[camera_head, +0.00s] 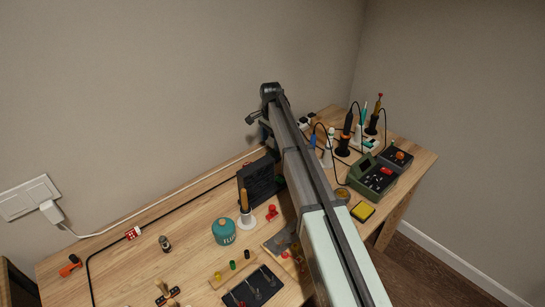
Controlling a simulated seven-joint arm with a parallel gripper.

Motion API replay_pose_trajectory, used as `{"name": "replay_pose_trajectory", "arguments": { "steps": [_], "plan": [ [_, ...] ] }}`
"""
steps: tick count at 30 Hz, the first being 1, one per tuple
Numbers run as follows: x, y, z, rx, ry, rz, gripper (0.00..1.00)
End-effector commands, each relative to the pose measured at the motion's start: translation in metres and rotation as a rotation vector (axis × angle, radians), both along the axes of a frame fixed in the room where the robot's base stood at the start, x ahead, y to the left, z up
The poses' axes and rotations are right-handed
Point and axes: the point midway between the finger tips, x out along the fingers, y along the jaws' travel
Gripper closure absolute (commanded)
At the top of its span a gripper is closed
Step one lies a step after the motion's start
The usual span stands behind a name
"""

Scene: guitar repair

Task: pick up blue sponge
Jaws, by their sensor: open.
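I see no blue sponge anywhere on the wooden workbench (205,232); part of the bench is hidden behind my arm. A yellow block (362,211) with a dark lower layer lies near the right front edge. My arm reaches up from the bottom right across the picture. My gripper (255,120) is at its far end, over the back of the bench. A small dark part of it juts out to the left; the rest is largely hidden, and I see nothing held there.
A teal round container (223,231), a dark upright box (257,181) and a dark tray (252,287) stand left of my arm. A green device (373,178) and several upright tools stand to the right. Cables run along the back. The left-middle bench is fairly clear.

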Motion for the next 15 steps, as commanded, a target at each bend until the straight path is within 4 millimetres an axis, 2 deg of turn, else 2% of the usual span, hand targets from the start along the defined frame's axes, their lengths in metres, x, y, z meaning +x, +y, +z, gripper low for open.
{"name": "replay_pose_trajectory", "arguments": {
  "steps": [3,11,15],
  "plan": [
    [0.0,0.0,-0.013,0.0,0.0,0.0,0.26],
    [0.0,-0.002,-0.027,0.0,0.0,0.0,0.26],
    [0.0,-0.006,-0.044,0.0,0.0,-0.001,0.26]
  ]
}}
